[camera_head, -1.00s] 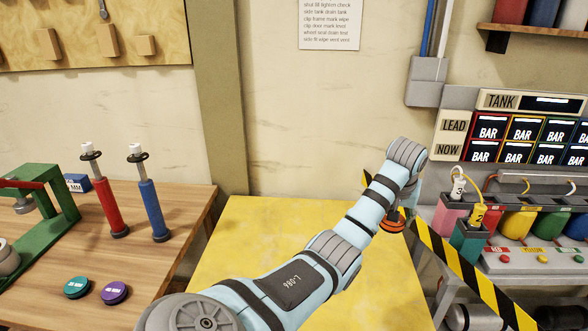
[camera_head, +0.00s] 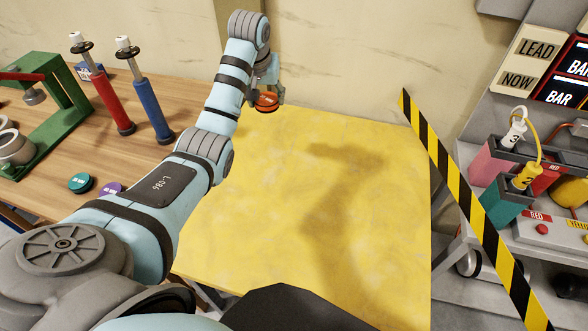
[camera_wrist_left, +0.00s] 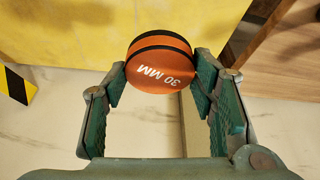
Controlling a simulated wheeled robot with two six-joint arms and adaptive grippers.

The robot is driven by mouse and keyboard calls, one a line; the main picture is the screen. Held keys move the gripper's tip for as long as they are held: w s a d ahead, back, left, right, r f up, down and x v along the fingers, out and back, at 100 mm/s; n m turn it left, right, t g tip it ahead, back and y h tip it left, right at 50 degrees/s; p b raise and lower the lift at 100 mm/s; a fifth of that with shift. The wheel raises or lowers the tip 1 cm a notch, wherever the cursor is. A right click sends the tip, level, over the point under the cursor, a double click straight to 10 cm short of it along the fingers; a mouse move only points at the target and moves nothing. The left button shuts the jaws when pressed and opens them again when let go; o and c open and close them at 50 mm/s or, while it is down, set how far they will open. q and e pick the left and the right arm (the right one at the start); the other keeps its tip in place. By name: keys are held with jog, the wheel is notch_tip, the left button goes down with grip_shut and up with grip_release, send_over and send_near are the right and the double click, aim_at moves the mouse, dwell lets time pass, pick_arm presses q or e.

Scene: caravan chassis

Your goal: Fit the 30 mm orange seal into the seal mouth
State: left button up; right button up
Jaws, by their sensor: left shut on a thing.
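The orange seal (camera_head: 266,102) is a short round puck with a black band. It reads "30 MM" in the left wrist view (camera_wrist_left: 158,68). My left gripper (camera_head: 266,98) is shut on it, one finger at each side, and holds it above the far left part of the yellow table top (camera_head: 330,215). In the left wrist view the seal sits between the fingertips of my left gripper (camera_wrist_left: 160,75). I cannot pick out the seal mouth in these frames. My right gripper is not in view.
A teal puck (camera_head: 81,183) and a purple puck (camera_head: 111,188) lie on the wooden bench. A red pump (camera_head: 112,103) and a blue pump (camera_head: 152,105) stand near a green press (camera_head: 60,110). A striped barrier (camera_head: 470,205) runs along the right. The yellow top is clear.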

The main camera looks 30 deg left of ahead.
pick_arm(q)
jog(key=s+d+f+m+h, duration=0.2)
jog(key=s+d+m+h, duration=0.35)
jog(key=d+m, duration=0.6)
jog(key=m+b, duration=0.2)
jog(key=b, duration=0.2)
send_over(293, 187)
jog(key=s, duration=0.1)
notch_tip(293, 187, down, 4)
jog(key=shift+g+y, duration=0.35)
jog(key=shift+g, duration=0.05)
jog(key=f, duration=1)
jog(key=a+f, duration=0.1)
jog(key=f, duration=0.4)
jog(key=shift+f+b, duration=0.3)
jog(key=shift+f, duration=0.05)
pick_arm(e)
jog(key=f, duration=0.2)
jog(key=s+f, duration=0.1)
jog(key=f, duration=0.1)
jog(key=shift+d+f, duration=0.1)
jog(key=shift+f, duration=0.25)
pick_arm(q)
jog(key=shift+f, duration=0.1)
jog(key=o, duration=1.1)
jog(key=shift+o, duration=0.2)
